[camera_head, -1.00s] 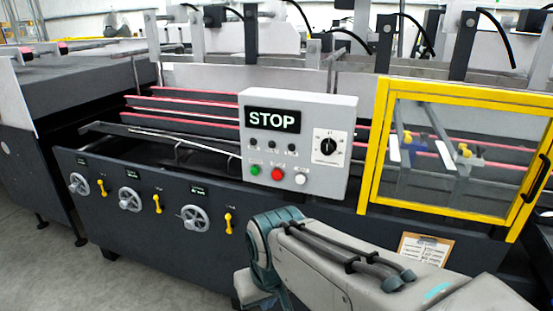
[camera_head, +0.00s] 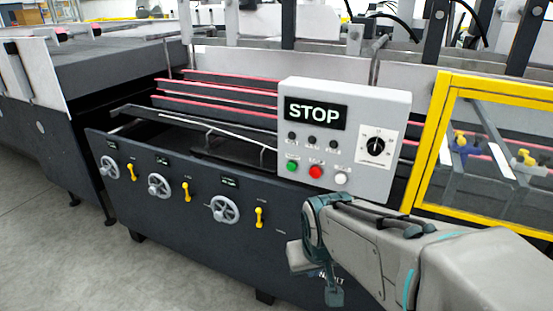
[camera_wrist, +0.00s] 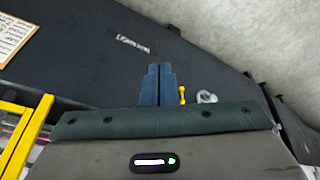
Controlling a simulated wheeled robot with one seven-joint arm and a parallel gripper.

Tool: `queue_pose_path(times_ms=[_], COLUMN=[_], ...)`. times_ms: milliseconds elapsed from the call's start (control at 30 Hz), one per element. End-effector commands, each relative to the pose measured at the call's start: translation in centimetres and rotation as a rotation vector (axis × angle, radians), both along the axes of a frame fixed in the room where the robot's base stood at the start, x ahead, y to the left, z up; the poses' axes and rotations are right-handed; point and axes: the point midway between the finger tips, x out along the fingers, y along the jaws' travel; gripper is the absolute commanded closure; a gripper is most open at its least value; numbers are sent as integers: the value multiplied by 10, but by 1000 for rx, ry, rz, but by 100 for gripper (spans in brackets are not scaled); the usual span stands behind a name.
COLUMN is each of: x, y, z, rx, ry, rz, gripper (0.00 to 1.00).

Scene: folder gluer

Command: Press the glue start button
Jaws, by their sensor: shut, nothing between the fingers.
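A grey control box (camera_head: 392,95) on the machine's front carries green (camera_head: 292,167), red (camera_head: 316,171) and white (camera_head: 341,178) push buttons in its bottom row. Their labels are too small to read, so I cannot tell which is glue start. Above them are small dark knobs, a STOP display (camera_head: 315,113) and a rotary dial (camera_head: 376,147). My arm is in front of and below the box in the head view. My gripper (camera_wrist: 158,70) is shut and empty in the wrist view, over the dark machine panel, with no button in sight there.
A yellow-framed guard window (camera_head: 433,140) stands right of the box. Handwheels (camera_head: 224,209) and yellow levers (camera_head: 259,217) stick out from the front panel at left. A clipboard (camera_wrist: 12,38) shows in the wrist view. The floor (camera_head: 50,240) at front left is clear.

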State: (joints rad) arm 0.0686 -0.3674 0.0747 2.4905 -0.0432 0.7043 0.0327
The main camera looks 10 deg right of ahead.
Motion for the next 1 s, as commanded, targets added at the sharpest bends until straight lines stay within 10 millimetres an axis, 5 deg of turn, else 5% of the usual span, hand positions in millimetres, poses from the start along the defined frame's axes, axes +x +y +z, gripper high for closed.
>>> queue_pose_path(times_ms=[300, 600, 800, 1000], x=[102, 171, 205, 235], y=[12, 50, 79, 92], z=[-58, -105, -113, -92], rx=[2, 211, 433, 686], ry=[-156, -363, -544, -771], rz=[99, 160, 131, 16], gripper=[100, 100, 100, 100])
